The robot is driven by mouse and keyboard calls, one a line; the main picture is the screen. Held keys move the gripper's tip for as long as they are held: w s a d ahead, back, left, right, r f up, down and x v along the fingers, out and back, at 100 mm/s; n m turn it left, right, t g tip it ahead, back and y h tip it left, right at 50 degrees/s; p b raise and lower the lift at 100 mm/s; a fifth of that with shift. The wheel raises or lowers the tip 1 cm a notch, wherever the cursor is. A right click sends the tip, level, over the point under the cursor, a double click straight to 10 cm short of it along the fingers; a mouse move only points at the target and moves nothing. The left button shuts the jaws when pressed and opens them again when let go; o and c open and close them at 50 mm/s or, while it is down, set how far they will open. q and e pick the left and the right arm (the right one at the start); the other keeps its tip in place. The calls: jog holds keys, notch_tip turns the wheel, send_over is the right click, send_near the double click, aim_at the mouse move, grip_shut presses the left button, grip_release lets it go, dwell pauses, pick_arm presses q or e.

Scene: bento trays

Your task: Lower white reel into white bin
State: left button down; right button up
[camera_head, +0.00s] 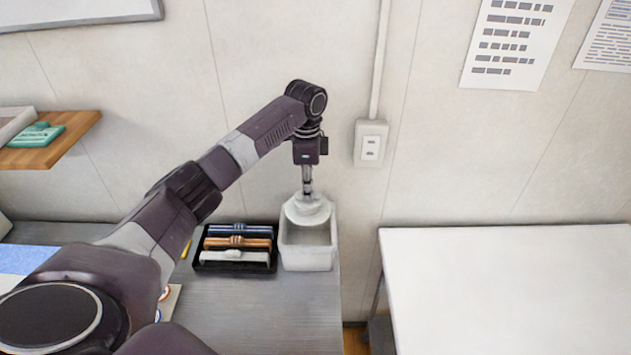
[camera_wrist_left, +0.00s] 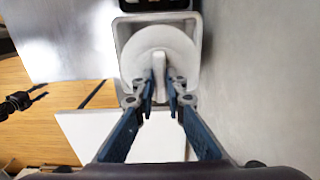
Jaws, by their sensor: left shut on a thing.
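The white reel (camera_head: 307,212) hangs from my left gripper (camera_head: 307,190), over the mouth of the white bin (camera_head: 308,260). In the left wrist view the reel (camera_wrist_left: 143,50) is a round white disc with a raised bar in its middle. My left gripper (camera_wrist_left: 161,85) is shut on that bar. The rim of the white bin (camera_wrist_left: 122,22) frames the reel in that view. The reel hides part of the bin's inside, and I cannot tell how deep it sits. In the left wrist view, a dark gripper, apparently my right one (camera_wrist_left: 40,95), shows open at the left edge.
A black tray (camera_head: 233,268) with blue, orange and white pieces stands left of the bin on the grey table (camera_head: 240,310). The wall is close behind. A gap separates this table from a white table (camera_head: 510,290). A wooden shelf (camera_head: 75,128) hangs at the left.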

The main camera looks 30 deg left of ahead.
aim_at(307, 206)
pick_arm(q)
jog(key=shift+s+f, duration=0.3)
jog(key=shift+s, duration=0.1)
jog(key=shift+f, duration=0.35)
pick_arm(e)
jog(key=s, duration=0.5)
pick_arm(q)
jog(key=f, duration=0.3)
jog(key=shift+w, duration=0.3)
pick_arm(e)
jog(key=w, duration=0.5)
pick_arm(q)
jog(key=shift+s+f, duration=0.1)
jog(key=shift+f, duration=0.65)
jog(key=shift+f+b, duration=0.85)
jog(key=shift+f, duration=0.45)
notch_tip(307, 206, down, 2)
jog(key=shift+b, duration=0.5)
jog(key=shift+f+b, duration=1.65)
jog(key=shift+f, duration=1.35)
pick_arm(e)
notch_tip(307, 206, down, 6)
jog(key=s, duration=0.2)
jog(key=shift+d, duration=0.15)
